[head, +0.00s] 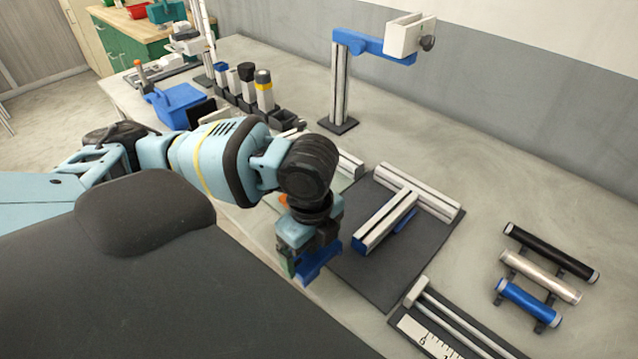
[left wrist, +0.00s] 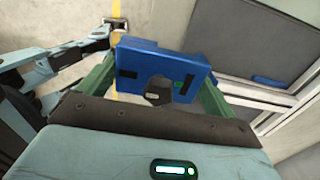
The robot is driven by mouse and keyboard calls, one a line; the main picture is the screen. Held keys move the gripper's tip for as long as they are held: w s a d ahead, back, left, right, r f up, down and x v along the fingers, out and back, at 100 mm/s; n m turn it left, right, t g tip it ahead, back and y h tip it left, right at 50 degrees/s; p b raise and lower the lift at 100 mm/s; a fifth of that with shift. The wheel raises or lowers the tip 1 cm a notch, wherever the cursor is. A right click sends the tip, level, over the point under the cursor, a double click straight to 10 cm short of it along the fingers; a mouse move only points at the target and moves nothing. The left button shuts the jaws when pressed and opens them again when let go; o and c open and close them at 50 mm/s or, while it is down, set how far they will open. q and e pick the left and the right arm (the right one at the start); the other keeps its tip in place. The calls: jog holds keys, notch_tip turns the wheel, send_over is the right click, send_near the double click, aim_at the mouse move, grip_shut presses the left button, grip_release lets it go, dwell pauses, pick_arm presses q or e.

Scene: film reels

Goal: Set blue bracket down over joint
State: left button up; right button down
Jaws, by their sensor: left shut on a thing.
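The blue bracket (head: 325,262) is held in my left gripper (head: 308,262), which is shut on it. The bracket hangs at the near left edge of a dark mat (head: 375,275). In the left wrist view the bracket (left wrist: 150,62) is a blue block with a notch, between two green fingers. Two pale slotted profiles lie on the mat: a long one (head: 430,195) at the back and a shorter one (head: 385,222) with a blue near end. Their ends meet at the joint (head: 408,193), right of and beyond the bracket. The bracket is apart from the joint.
A small blue piece (head: 405,221) lies beside the shorter profile. A post with a blue arm (head: 362,42) stands behind. A ruler tray (head: 455,335) is at the front; black, pale and blue cylinders (head: 527,302) rest at the right. Bins and bottles (head: 264,90) stand back left.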

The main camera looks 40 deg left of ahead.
aim_at(328, 250)
pick_arm(q)
jog(key=shift+s+d, duration=0.15)
jog(key=shift+s, duration=0.35)
jog(key=n, duration=0.1)
jog(key=w+n, duration=0.1)
jog(key=n, duration=0.1)
jog(key=d+n, duration=0.1)
jog(key=shift+w+r, duration=0.15)
jog(key=shift+r, duration=0.2)
jog(key=n, duration=0.2)
jog(key=w+n, duration=0.1)
jog(key=n, duration=0.1)
jog(key=d+n, duration=0.1)
jog(key=shift+w+r+n, duration=0.2)
jog(key=shift+r+n, duration=0.2)
jog(key=n, duration=0.3)
jog(key=w+d+r+n, duration=0.1)
jog(key=n, duration=0.2)
jog(key=w+n, duration=0.1)
jog(key=n, duration=0.2)
jog(key=shift+d+r, duration=0.15)
jog(key=shift+d, duration=0.2)
